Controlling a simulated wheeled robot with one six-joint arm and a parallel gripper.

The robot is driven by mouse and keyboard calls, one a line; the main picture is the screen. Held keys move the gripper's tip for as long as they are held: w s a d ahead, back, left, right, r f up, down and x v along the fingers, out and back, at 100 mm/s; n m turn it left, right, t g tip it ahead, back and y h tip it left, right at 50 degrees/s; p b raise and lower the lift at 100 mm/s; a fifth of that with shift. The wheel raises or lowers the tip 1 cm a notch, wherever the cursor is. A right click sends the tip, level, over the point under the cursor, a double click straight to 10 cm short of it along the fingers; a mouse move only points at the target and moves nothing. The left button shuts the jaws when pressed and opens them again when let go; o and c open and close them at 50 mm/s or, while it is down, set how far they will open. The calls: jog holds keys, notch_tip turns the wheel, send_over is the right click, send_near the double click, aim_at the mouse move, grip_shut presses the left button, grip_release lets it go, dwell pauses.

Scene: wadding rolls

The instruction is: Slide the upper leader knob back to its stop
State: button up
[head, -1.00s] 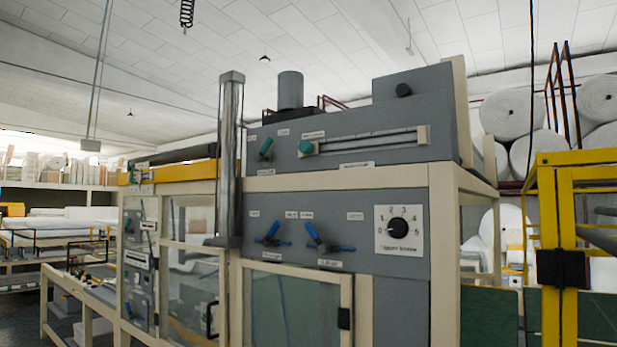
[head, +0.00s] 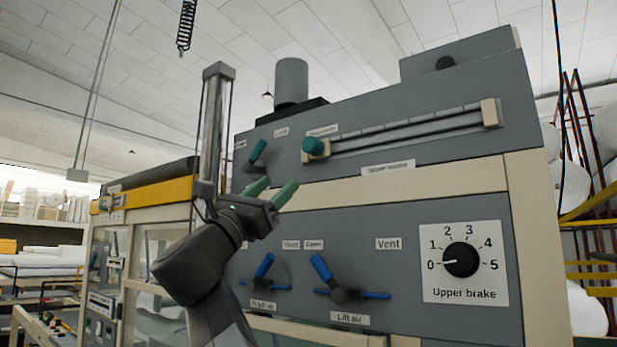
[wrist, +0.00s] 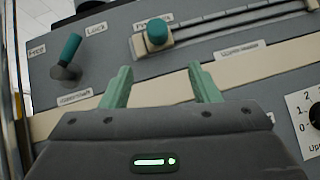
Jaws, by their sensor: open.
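The upper leader knob (head: 315,148) is a green knob at the left end of a long slotted rail (head: 410,128) on the grey upper panel. It also shows in the wrist view (wrist: 157,32), above and between my fingers. A cream block (head: 490,113) sits at the rail's right end. My gripper (head: 272,192) has two green fingers. They are apart and empty, below and to the left of the knob, not touching it. The wrist view also shows the gripper (wrist: 160,88) open, with the cream strip and panel beyond its fingertips.
A green lock lever (head: 257,152) stands left of the knob, near my fingers. Blue levers (head: 265,268) (head: 335,285) and the upper brake dial (head: 461,260) are on the lower panel. A grey upright column (head: 215,130) rises at the left.

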aim_at(308, 148)
jog(key=shift+h, duration=0.3)
jog(key=p+x, duration=0.1)
jog(key=x, duration=0.3)
jog(key=p+x, duration=0.2)
jog(key=x, duration=0.3)
jog(key=p+x, duration=0.2)
jog(key=x, duration=0.3)
jog(key=shift+s+a+r, duration=0.25)
jog(key=shift+a+r, duration=0.05)
jog(key=shift+r, duration=0.1)
grip_shut()
jog(key=shift+s+d, duration=0.1)
